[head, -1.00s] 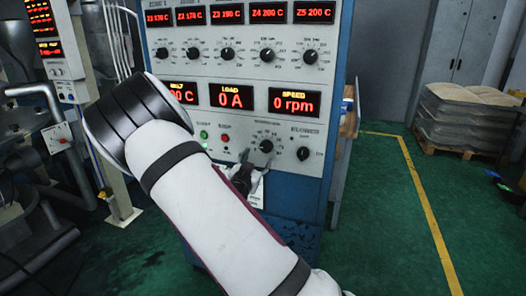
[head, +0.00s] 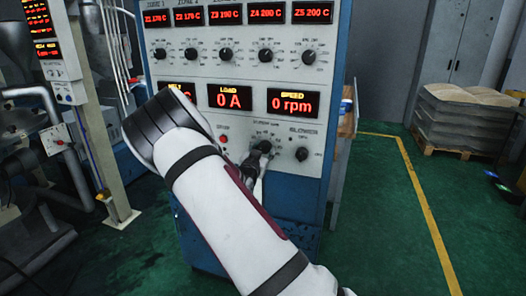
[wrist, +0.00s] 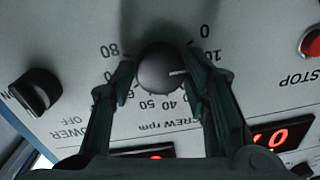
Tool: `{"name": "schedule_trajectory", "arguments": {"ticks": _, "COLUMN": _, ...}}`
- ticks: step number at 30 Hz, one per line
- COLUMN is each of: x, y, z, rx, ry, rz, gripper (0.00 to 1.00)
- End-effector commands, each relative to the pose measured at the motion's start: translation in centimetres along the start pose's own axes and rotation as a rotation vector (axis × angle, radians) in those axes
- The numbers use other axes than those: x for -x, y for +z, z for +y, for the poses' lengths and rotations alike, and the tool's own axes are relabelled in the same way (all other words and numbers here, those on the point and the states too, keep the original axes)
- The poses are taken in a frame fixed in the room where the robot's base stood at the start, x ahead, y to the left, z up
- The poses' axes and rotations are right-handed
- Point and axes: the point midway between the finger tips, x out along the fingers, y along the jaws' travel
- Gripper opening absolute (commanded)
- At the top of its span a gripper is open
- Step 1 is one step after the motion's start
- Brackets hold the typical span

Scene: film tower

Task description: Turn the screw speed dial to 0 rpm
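The screw speed dial (wrist: 160,72) is a round dark knob on the grey panel. In the wrist view its scale appears upside down, with 0 at upper right and 80 at left. Its white pointer line points right, near the low end just past 10; the finger hides part of the scale there. My gripper (wrist: 160,66) has one finger on each side of the dial, and both fingertips appear to meet its rim. In the head view the dial (head: 264,147) is partly covered by my gripper (head: 260,153). The speed display (head: 295,103) reads 0 rpm.
A red stop button (wrist: 311,43) and a black power knob (wrist: 36,92) flank the dial in the wrist view. The load display (head: 230,97) reads 0 A. A row of zone knobs sits above. Stacked sacks (head: 466,115) stand on a pallet at right.

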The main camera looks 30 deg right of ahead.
Motion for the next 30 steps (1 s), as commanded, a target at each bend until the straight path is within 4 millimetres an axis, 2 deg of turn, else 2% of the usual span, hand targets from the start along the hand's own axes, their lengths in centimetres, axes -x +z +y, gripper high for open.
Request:
{"name": "schedule_trajectory", "arguments": {"ticks": 1, "x": 0.01, "y": 0.00, "z": -0.01, "rx": 0.000, "ry": 0.000, "rz": 0.000, "gripper": 0.24}}
{"name": "schedule_trajectory", "arguments": {"ticks": 3, "x": 0.02, "y": -0.01, "z": 0.00, "rx": 0.000, "ry": 0.000, "rz": 0.000, "gripper": 0.09}}
{"name": "schedule_trajectory", "arguments": {"ticks": 14, "x": 0.04, "y": 0.02, "z": -0.04, "rx": 0.048, "ry": 0.000, "rz": -0.002, "gripper": 0.09}}
{"name": "schedule_trajectory", "arguments": {"ticks": 30, "x": 0.04, "y": 0.02, "z": -0.14, "rx": 0.395, "ry": 0.002, "rz": -0.017, "gripper": 0.09}}
